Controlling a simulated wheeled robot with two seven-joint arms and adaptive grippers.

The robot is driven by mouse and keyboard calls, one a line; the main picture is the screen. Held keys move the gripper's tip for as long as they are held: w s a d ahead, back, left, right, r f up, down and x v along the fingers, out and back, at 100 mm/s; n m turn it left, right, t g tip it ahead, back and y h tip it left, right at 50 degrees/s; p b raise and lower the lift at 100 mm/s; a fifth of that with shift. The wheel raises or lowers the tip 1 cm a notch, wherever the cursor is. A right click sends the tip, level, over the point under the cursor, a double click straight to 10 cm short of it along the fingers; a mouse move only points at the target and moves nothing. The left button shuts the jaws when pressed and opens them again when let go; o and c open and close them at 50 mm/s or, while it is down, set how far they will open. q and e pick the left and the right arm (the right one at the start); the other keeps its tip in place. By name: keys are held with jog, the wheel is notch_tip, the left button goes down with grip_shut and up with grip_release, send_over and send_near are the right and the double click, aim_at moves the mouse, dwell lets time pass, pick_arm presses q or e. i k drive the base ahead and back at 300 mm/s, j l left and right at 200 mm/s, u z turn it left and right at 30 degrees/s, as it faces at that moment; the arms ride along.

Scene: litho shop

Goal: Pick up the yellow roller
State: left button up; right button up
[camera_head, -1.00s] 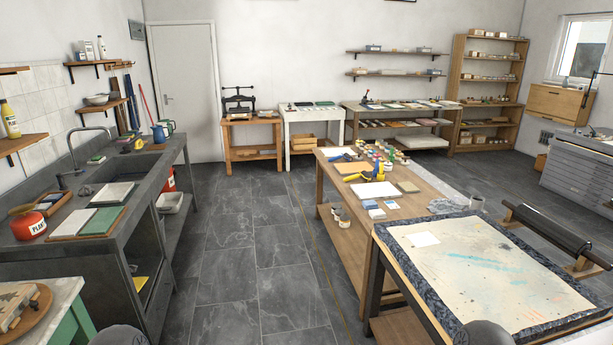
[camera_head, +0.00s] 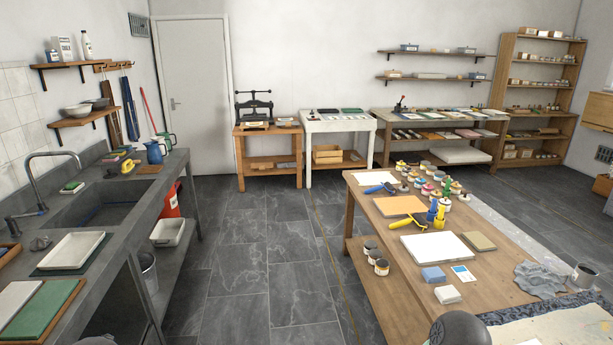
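The yellow roller (camera_head: 404,223) lies on the long wooden table at the right, just behind a white slab (camera_head: 438,247). Its yellow handle points to the left, and its other end is near upright yellow and blue containers (camera_head: 437,214). A blue-handled roller (camera_head: 380,188) lies farther back on the same table. Neither of my grippers shows; only dark rounded parts of my arms show at the bottom edge.
The wooden table (camera_head: 398,278) also holds several ink jars (camera_head: 427,189), a tan board (camera_head: 399,206), a blue block (camera_head: 433,274) and a grey cloth (camera_head: 540,280). A sink counter (camera_head: 110,240) runs along the left. The tiled floor (camera_head: 260,260) between them is clear.

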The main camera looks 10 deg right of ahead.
aim_at(405, 221)
jog(key=i+z, duration=0.1)
jog(key=i, duration=0.85)
jog(key=i+j, duration=0.2)
jog(key=i, duration=0.8)
jog(key=l+z, duration=0.05)
